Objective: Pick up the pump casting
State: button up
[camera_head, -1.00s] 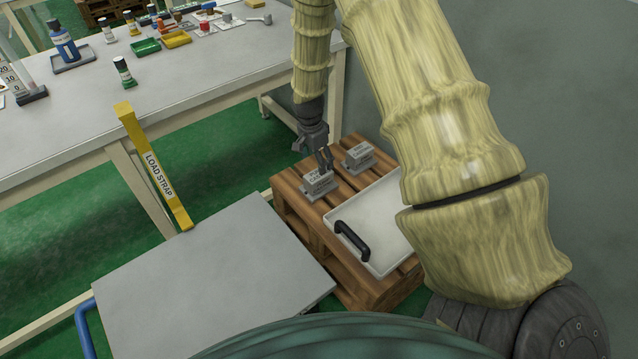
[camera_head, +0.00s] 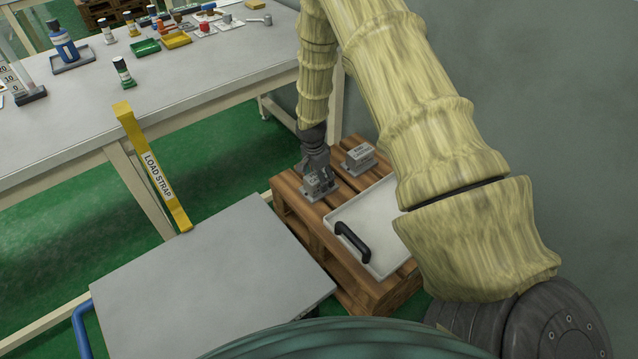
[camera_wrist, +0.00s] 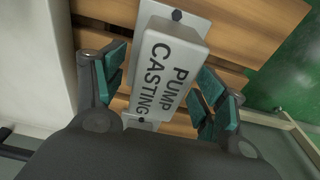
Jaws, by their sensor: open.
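The pump casting (camera_wrist: 164,78) is a grey block on a flat flanged base, with its name in dark letters on top. It rests on the wooden pallet stack (camera_head: 345,268). My gripper (camera_wrist: 163,88) is open, with one teal-padded finger on each side of the block. A gap shows between each finger and the block in the wrist view. In the head view the casting (camera_head: 318,186) sits right under my gripper (camera_head: 317,174), which hides part of it.
A second grey casting (camera_head: 358,158) stands behind and to the right on the pallet. A white tray (camera_head: 372,215) with a black handle (camera_head: 352,242) lies close at the right. A grey platform (camera_head: 205,275) and a workbench (camera_head: 200,80) with a yellow load strap (camera_head: 152,165) stand to the left.

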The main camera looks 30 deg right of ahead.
jog(key=c, duration=1.5)
